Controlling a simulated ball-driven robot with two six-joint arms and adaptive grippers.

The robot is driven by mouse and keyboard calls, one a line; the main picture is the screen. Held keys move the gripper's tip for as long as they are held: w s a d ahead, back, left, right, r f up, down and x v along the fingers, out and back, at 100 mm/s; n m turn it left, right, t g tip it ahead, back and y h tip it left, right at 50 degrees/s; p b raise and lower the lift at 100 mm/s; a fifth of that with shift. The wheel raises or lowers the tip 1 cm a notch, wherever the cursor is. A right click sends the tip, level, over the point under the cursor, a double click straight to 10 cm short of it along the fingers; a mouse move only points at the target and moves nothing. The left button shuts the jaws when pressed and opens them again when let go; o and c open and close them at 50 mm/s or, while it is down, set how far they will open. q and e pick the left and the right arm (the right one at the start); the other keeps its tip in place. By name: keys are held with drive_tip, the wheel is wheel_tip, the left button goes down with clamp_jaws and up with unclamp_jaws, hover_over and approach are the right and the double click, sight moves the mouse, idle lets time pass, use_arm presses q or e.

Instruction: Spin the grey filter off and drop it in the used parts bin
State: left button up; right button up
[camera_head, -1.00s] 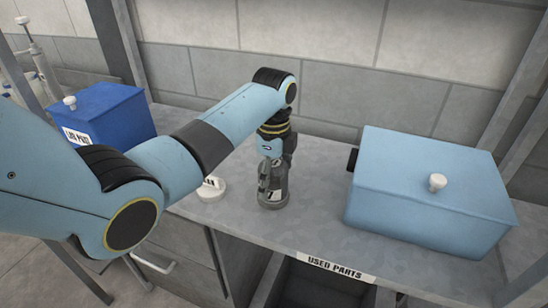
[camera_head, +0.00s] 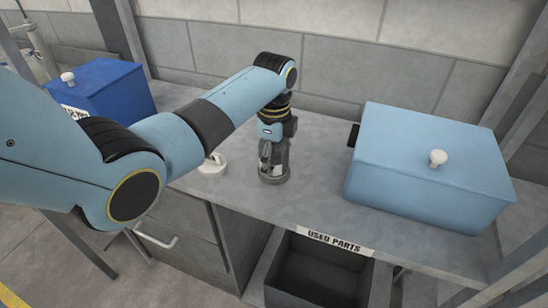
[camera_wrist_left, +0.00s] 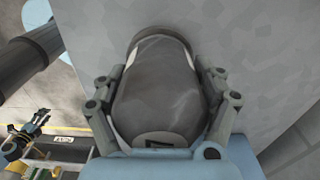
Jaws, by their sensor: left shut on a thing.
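The grey filter (camera_wrist_left: 160,95) fills the middle of the left wrist view, between the two fingers of my left gripper (camera_wrist_left: 163,100). The gripper is shut on it. In the head view my left gripper (camera_head: 273,155) points straight down over the bench and hides most of the filter; only a dark round lower part (camera_head: 274,178) shows at bench level. I cannot tell whether the filter still sits on its mount. The used parts bin (camera_head: 318,270) is a dark open box below the bench's front edge, under its white label (camera_head: 334,243). My right gripper is not seen.
A light blue lidded box (camera_head: 430,165) with a white knob stands on the grey bench (camera_head: 310,165) at the right. A darker blue lidded box (camera_head: 105,95) stands at the left. A small white round item (camera_head: 212,166) lies left of my gripper. Drawers (camera_head: 175,235) are below.

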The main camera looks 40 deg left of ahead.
use_arm(q)
drive_tip(key=shift+s+r+n+p, duration=0.1)
drive_tip(key=shift+n+p, duration=1.1)
drive_tip(key=shift+n, duration=0.4)
drive_tip(key=shift+n+p, duration=0.35)
drive_tip(key=shift+n, duration=0.45)
drive_tip(key=shift+f, duration=0.2)
drive_tip(key=shift+s+r+n+p, duration=0.1)
drive_tip(key=shift+n+p, duration=0.4)
drive_tip(key=shift+n, duration=0.5)
drive_tip(key=shift+n+p, duration=0.55)
drive_tip(key=shift+n, duration=0.65)
drive_tip(key=shift+f+n, duration=0.25)
drive_tip(key=shift+n, duration=0.25)
drive_tip(key=shift+d, duration=0.1)
